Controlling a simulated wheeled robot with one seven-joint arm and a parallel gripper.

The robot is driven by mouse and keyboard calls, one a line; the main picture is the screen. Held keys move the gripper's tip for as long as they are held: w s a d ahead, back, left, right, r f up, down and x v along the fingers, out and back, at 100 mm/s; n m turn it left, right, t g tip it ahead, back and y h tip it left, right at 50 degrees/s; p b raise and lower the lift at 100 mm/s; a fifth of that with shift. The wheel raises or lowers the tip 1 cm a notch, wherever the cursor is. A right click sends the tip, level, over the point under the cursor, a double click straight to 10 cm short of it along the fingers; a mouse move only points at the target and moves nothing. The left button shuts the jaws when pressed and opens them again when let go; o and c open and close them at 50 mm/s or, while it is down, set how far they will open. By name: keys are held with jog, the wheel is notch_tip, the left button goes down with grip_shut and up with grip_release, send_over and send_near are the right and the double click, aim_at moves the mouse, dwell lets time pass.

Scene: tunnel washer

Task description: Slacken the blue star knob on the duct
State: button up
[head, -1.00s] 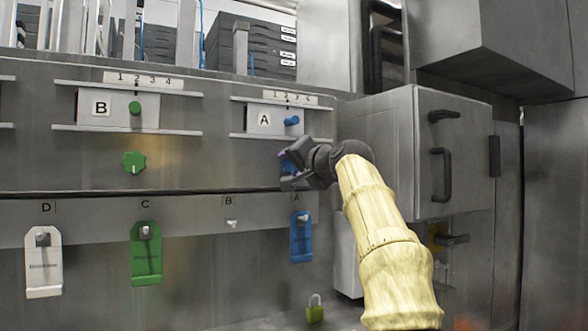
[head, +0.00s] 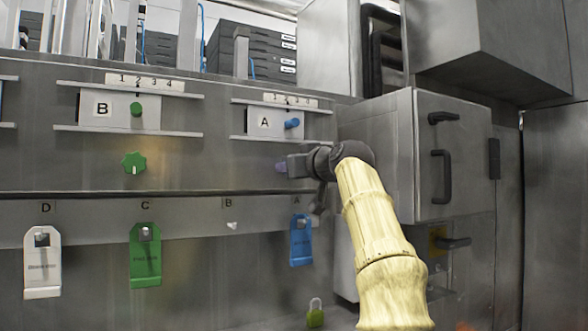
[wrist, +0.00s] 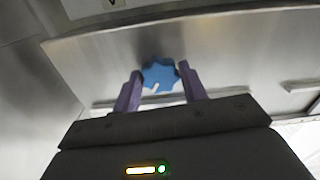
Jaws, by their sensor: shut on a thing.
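The blue star knob (wrist: 158,72) sits on the metal duct front between my two purple fingers in the wrist view. A pale mark shows on its lower edge. My gripper (head: 281,167) is shut on the knob, one finger on each side. In the head view my gripper hides the knob, below the slide plate marked A (head: 263,122). That plate has a small blue knob (head: 292,123) and a 1-to-4 scale above it.
To the left are the plate marked B (head: 101,106) and a green star knob (head: 134,162). A blue tag (head: 300,240), a green tag (head: 145,256) and a white tag (head: 42,265) hang below. A steel cabinet (head: 375,140) stands close right of my gripper.

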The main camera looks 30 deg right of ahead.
jog(key=n, duration=0.6)
jog(key=shift+w+f+n, duration=0.1)
jog(key=shift+f+n, duration=0.2)
jog(key=shift+n, duration=0.1)
jog(key=o, duration=1)
jog(key=shift+d+r, duration=0.1)
jog(key=shift+c, duration=0.2)
jog(key=shift+s+r, duration=0.1)
jog(key=shift+s, duration=0.1)
jog(key=s+b, duration=0.8)
jog(key=s, duration=0.9)
jog(key=shift+d, duration=0.25)
